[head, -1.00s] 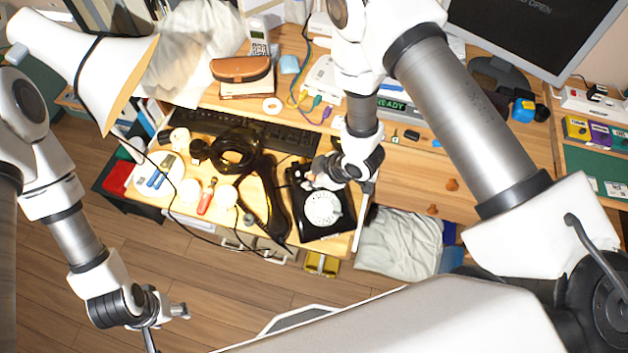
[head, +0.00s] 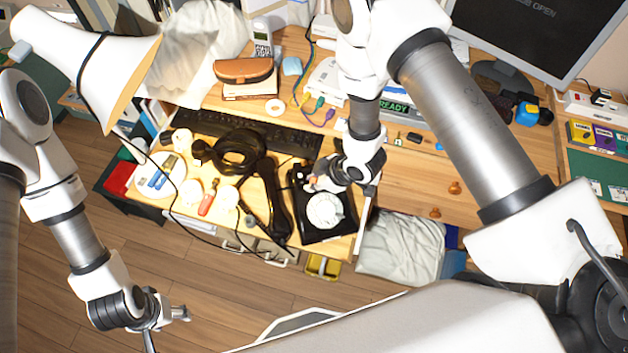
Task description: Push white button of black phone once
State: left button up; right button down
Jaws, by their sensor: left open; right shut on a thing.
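The black phone (head: 338,232) has a round white dial (head: 325,210) and stands near the front edge of the wooden desk. A glossy black handset (head: 275,205) lies off the phone, to its left. My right gripper (head: 316,184) points down at the phone's far edge, just behind the dial. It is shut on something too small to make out. I cannot make out the white button; the gripper covers part of that area. My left gripper (head: 176,322) is open and empty, out over the floor and away from the desk.
A black keyboard (head: 290,136) lies behind the phone. A plate (head: 160,176) and several small items crowd the desk to the left, with a dark cable among them. A grey box reading READY (head: 394,106) stands behind my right gripper. Bare desk shows right of it.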

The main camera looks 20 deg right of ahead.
jog(key=shift+w+f, duration=0.1)
jog(key=shift+f, duration=0.15)
notch_tip(320, 180, up, 6)
jog(key=s+p, duration=0.3)
jog(key=p, duration=0.2)
jog(key=shift+r, duration=0.25)
